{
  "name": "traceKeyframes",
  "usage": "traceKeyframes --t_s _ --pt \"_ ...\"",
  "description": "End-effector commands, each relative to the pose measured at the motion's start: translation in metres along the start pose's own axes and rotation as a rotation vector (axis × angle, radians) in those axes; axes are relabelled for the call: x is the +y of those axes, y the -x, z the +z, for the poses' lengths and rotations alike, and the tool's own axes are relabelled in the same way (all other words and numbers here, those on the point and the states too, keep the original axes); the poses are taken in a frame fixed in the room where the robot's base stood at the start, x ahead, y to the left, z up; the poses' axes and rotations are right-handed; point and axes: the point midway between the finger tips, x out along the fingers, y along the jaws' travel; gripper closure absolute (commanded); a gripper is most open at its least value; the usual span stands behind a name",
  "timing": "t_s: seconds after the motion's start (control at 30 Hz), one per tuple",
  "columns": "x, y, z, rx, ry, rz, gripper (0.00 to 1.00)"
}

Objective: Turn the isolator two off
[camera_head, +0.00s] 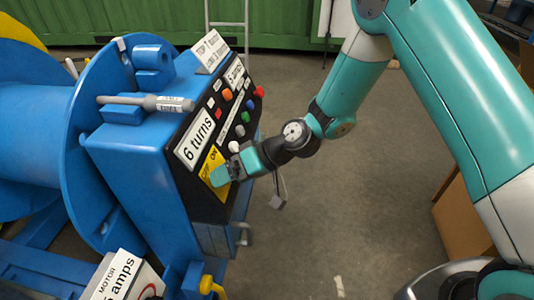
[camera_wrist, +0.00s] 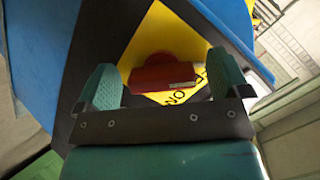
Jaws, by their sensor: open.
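A red isolator handle (camera_wrist: 162,76) shows in the wrist view on a yellow plate (camera_wrist: 185,28). The handle lies roughly crosswise in that view, and part of the plate's lettering shows beside it, with "ON" readable. In the head view the yellow plate (camera_head: 213,158) is low on the blue machine's sloped control panel. My gripper (camera_head: 229,167) is at this plate and hides the handle there. In the wrist view my gripper (camera_wrist: 163,80) is open, with one teal finger on each side of the handle. I cannot tell whether either finger touches it.
The black control panel (camera_head: 239,122) carries several coloured buttons and a "6 turns" label (camera_head: 195,138) above the plate. A blue drum (camera_head: 95,130) stands at left.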

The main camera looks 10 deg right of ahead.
Motion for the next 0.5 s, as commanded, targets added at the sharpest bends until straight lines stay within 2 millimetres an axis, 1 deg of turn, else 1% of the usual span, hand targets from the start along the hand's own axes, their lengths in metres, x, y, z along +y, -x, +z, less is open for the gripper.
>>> traceKeyframes --t_s 0.07,0.17,0.5 --pt "0.000 0.008 -0.001 0.002 -0.002 0.002 0.05" --pt "0.000 0.026 -0.001 0.003 -0.002 0.003 0.05" --pt "0.000 0.113 -0.001 0.005 -0.003 0.004 0.05"
